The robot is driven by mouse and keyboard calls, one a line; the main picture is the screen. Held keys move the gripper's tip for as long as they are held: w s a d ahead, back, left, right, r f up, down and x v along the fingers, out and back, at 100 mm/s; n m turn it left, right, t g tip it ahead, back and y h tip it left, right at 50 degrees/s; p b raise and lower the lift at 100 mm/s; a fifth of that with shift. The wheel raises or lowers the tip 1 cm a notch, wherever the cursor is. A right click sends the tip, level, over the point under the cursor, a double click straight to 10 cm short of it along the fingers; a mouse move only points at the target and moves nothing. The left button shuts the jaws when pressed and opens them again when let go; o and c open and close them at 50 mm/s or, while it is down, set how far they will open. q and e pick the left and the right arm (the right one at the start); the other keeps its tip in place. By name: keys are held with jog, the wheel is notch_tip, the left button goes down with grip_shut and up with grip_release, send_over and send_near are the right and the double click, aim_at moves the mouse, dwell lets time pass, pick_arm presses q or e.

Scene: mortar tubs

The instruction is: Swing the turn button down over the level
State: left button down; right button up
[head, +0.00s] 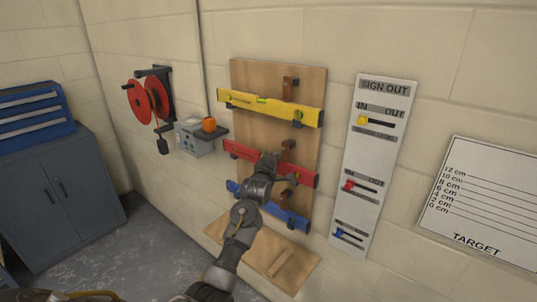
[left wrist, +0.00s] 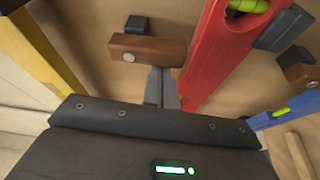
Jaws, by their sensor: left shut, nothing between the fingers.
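A red level (head: 240,151) lies across the wooden board, sloping down to the right in the head view. A brown wooden turn button (head: 287,148) stands upright at its upper edge. In the left wrist view, this turn button (left wrist: 150,50) has a round screw head, and one end comes close to the red level (left wrist: 215,50); whether it overlaps the level is unclear. My left gripper (head: 267,160) is in front of the red level and hides part of it. In the left wrist view, its shut, empty fingertips (left wrist: 162,72) are beside the turn button; contact is unclear.
A yellow level (head: 270,106) hangs above, with its own turn button (head: 288,88). A blue level (head: 295,218) hangs below. A sign-out panel (head: 375,150) is to the right. A grey box with an orange item (head: 208,124) and a red reel (head: 150,100) are left.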

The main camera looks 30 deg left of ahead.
pick_arm(q)
jog(key=s+a+b, duration=0.2)
jog(key=s+b, duration=0.1)
jog(key=s, duration=0.6)
jog(key=shift+s, duration=0.15)
jog(key=shift+d, duration=0.1)
